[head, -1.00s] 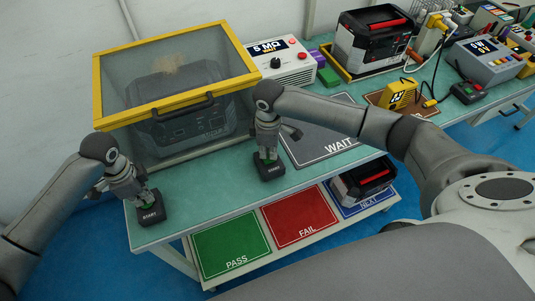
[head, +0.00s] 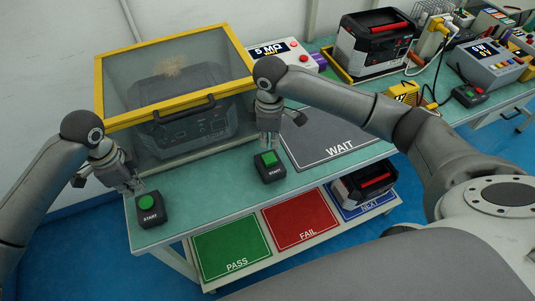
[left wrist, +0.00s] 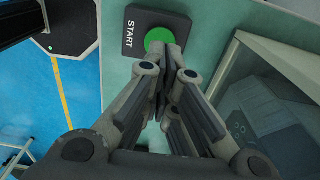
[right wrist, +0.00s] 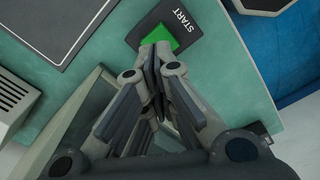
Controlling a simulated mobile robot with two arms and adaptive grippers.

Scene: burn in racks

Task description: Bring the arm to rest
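My left gripper (head: 133,190) is above and beside the left START button box (head: 151,208), which has a round green button. In the left wrist view my left gripper (left wrist: 165,52) has its fingers together with nothing between them, in line with the green button (left wrist: 158,38). My right gripper (head: 268,144) is just behind the right START box (head: 270,167), which has a square green button. In the right wrist view its fingers (right wrist: 157,50) are together and overlap the edge of the green button (right wrist: 160,38). Whether the fingertips touch the boxes is hard to tell; both green tops show clear in the head view.
A yellow-framed clear chamber (head: 177,32) with a dark power unit (head: 190,118) inside stands behind my grippers. The grey WAIT mat (head: 335,140) is empty. PASS (head: 232,250) and FAIL (head: 297,219) mats lie empty on the lower shelf; a unit (head: 362,186) stands on NEXT.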

